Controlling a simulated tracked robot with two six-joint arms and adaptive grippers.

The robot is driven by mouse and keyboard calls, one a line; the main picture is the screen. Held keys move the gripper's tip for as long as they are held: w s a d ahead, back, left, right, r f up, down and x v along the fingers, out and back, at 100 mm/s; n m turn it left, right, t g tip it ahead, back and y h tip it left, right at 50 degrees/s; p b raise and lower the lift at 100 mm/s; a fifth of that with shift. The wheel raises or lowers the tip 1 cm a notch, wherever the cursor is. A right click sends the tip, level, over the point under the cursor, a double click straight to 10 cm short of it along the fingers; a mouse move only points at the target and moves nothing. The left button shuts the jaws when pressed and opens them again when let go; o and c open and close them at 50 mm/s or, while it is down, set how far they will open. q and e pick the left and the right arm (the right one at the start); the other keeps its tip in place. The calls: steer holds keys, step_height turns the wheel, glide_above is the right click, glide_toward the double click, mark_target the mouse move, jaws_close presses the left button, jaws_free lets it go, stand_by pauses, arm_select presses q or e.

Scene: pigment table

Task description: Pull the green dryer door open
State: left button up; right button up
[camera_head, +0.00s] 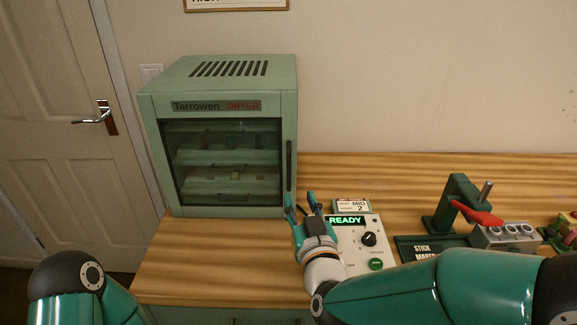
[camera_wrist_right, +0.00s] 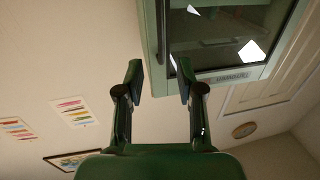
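The green dryer (camera_head: 218,108) stands at the table's back left, its windowed door (camera_head: 190,203) shut. Shelves with small dark items show through the glass. A dark vertical handle (camera_head: 289,165) runs along the door's right edge. My right gripper (camera_head: 302,198) is just below and slightly right of the handle's lower end, fingers pointing up toward the dryer. In the right wrist view my right gripper (camera_wrist_right: 160,75) is open and empty, with the dryer (camera_wrist_right: 152,40) beyond its fingertips. Contact with the handle is not visible. My left gripper is out of view; only part of that arm shows.
A control panel (camera_head: 350,240) reading READY, with a black knob (camera_head: 369,239) and green button (camera_head: 376,264), is beside my right gripper. A green press with a red lever (camera_head: 476,217) and a grey block (camera_head: 503,236) stand to the right. Table (camera_head: 200,262) before the dryer is clear.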

mark_target(289, 171)
steer(key=w+p, duration=0.1)
steer(key=w, duration=0.2)
steer(key=w+a+p, duration=0.1)
steer(key=w, duration=0.2)
steer(key=w+a, duration=0.1)
steer(key=w, duration=0.3)
steer(key=shift+w+p, duration=0.1)
steer(key=shift+p, duration=0.3)
steer(key=shift+w+a, duration=0.2)
steer(key=shift+w, duration=0.6)
jaws_close()
